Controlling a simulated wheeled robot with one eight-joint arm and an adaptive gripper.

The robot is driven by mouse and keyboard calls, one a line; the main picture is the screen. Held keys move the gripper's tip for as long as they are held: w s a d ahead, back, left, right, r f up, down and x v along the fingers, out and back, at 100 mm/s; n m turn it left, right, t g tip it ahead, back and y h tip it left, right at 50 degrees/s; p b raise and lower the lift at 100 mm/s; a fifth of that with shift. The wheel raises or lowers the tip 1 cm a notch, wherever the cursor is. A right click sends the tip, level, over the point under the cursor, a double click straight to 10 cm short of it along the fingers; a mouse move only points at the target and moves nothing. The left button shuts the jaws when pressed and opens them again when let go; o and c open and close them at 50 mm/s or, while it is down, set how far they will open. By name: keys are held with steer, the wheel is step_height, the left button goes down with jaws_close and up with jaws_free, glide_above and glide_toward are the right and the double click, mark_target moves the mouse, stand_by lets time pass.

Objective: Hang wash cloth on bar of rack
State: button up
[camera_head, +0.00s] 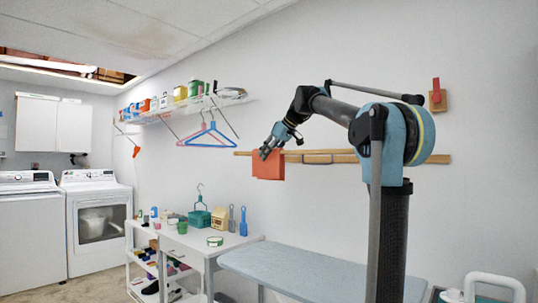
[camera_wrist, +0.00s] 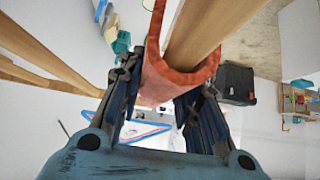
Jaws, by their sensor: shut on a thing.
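The orange-red wash cloth (camera_head: 268,168) hangs at the left part of the wooden bar (camera_head: 400,158) of the wall rack. My gripper (camera_head: 270,149) is at the cloth's top edge, close to the bar. In the wrist view, the cloth (camera_wrist: 160,82) lies between my gripper's fingers (camera_wrist: 163,92), which are shut on it. The cloth's edge curves beside and below a wooden bar (camera_wrist: 208,32), partly hidden by the fingers. I cannot tell how much of the cloth is over the bar's far side.
Blue and pink hangers (camera_head: 207,136) hang from the wall shelf (camera_head: 192,104), left of the cloth. More wooden bars (camera_wrist: 45,78) run at the left of the wrist view. An ironing board (camera_head: 310,272) and a white table (camera_head: 205,242) stand below.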

steer(key=o, duration=1.1)
steer(key=shift+o, duration=0.2)
steer(key=v, duration=1.2)
steer(key=shift+w, duration=0.1)
steer(key=shift+d, duration=0.1)
